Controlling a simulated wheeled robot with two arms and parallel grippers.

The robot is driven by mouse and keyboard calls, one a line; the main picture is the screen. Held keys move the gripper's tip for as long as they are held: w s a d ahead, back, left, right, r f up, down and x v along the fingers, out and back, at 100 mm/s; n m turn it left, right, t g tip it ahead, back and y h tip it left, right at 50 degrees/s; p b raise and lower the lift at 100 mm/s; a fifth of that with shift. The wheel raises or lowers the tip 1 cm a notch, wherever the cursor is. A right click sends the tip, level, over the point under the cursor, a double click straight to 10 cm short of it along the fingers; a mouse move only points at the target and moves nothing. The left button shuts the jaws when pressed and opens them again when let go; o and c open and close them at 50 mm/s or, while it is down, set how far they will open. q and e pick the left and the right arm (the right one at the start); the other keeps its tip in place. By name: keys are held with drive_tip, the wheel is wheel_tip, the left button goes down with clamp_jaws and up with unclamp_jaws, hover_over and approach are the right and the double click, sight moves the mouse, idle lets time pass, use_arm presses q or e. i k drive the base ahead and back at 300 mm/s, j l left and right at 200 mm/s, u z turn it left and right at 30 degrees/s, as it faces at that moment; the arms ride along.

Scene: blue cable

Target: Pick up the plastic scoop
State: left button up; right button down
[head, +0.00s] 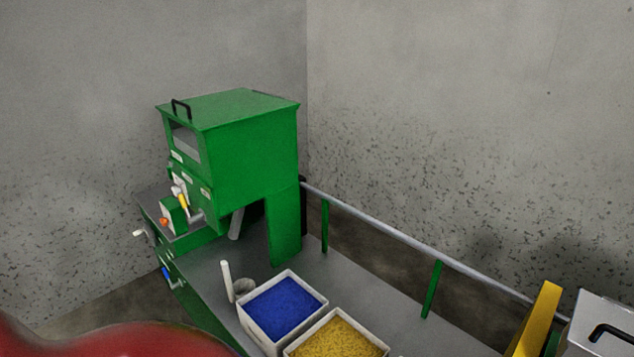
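A pale scoop-like thing (227,281) with an upright, slightly tilted handle stands on the grey bench top, left of the blue-filled bin. A small grey round cup shape (244,286) is at its lower right; I cannot tell whether the two are one piece. Neither of my grippers is in the head view.
A white bin with blue granules (284,307) and a bin with yellow granules (337,340) sit on the grey bench (205,279). A green machine (251,150) stands at the back. A grey rail (395,237) on green posts runs along the right. A yellow part (536,318) stands at lower right.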

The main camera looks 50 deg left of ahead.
sight(242, 287)
drive_tip(key=u, duration=1.2)
